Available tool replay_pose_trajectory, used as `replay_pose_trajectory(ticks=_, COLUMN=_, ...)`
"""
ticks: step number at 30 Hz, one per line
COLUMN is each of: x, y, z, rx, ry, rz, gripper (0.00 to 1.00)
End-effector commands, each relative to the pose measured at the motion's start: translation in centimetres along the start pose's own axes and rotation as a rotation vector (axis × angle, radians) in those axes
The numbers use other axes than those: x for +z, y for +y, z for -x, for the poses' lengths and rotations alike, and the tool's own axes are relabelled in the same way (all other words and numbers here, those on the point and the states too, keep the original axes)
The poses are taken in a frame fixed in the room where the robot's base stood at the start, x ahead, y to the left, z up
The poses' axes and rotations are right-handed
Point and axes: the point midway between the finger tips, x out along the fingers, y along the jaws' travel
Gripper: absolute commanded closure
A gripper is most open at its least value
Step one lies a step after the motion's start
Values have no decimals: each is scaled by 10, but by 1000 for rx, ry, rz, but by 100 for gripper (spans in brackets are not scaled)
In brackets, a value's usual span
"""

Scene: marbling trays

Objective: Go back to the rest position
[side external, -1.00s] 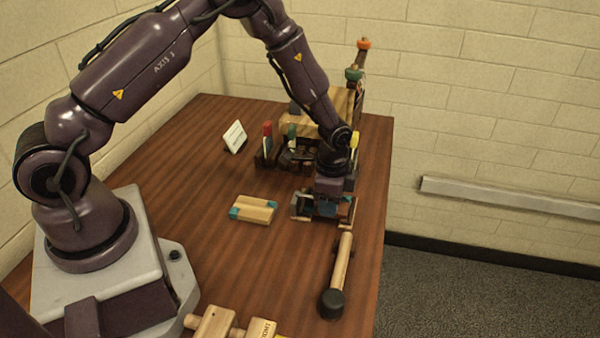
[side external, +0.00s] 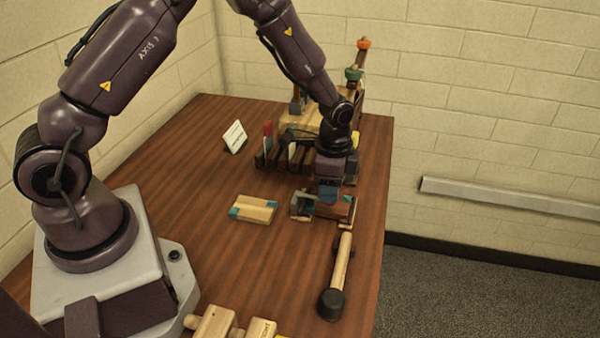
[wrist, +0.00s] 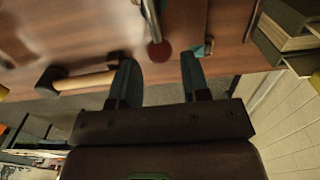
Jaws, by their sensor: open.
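My gripper (side external: 330,196) hangs low over the right part of the table, pointing down. In the side view it is in front of a small dark tray-like holder (side external: 300,207) with wooden and teal parts, overlapping it. I cannot tell in this view whether they touch. In the wrist view my gripper (wrist: 158,60) has two dark teal fingers standing wide apart, with nothing gripped between them. A round dark red spot shows beyond the gap between the fingertips.
A mallet (side external: 341,262) lies in front of the holder. A wooden block with teal ends (side external: 254,208) lies to its left. A rack with coloured handles (side external: 268,160) and a white card (side external: 235,137) stand behind. Wooden pieces (side external: 214,326) lie at the front edge.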

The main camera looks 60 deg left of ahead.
Motion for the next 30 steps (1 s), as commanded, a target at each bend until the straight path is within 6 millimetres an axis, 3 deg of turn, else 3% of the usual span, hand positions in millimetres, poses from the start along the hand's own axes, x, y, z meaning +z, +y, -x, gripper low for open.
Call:
replay_pose_trajectory(ticks=6, x=0, y=0, z=15, rx=0, ry=0, rz=1, gripper=57)
replay_pose_trajectory(ticks=18, x=1, y=1, z=15, rx=6, ry=-7, rz=45, gripper=57)
replay_pose_trajectory(ticks=21, x=16, y=16, z=10, rx=54, ry=-60, rz=150, gripper=57)
replay_pose_trajectory(ticks=30, x=55, y=50, z=97, rx=22, ry=-65, rz=447, gripper=57)
